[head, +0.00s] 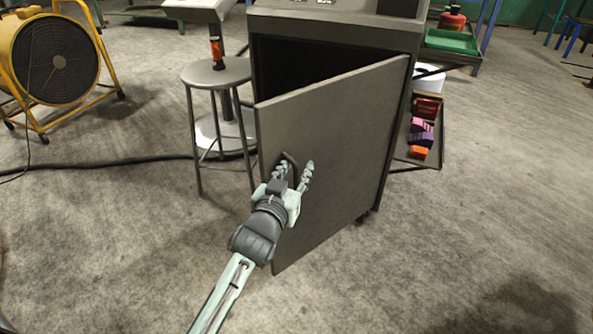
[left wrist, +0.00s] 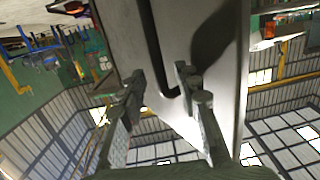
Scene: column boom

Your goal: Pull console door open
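The console door (head: 335,135) is a flat grey panel standing partly open. It is joined to the console (head: 330,27) along its right side, and its left edge is swung out toward me. A dark bar handle (head: 291,160) sits on its front face near the left edge. My left gripper (head: 296,167) is at the handle with its fingers spread apart. In the left wrist view the handle (left wrist: 153,45) runs between the two fingers (left wrist: 160,76), with gaps visible; contact is not clear. My right gripper is not in view.
A round stool (head: 217,73) with an orange-and-dark bottle (head: 217,53) stands left of the door. A yellow-framed fan (head: 55,60) is farther left. A side tray with small boxes (head: 422,132) is right of the console. The floor in front is clear.

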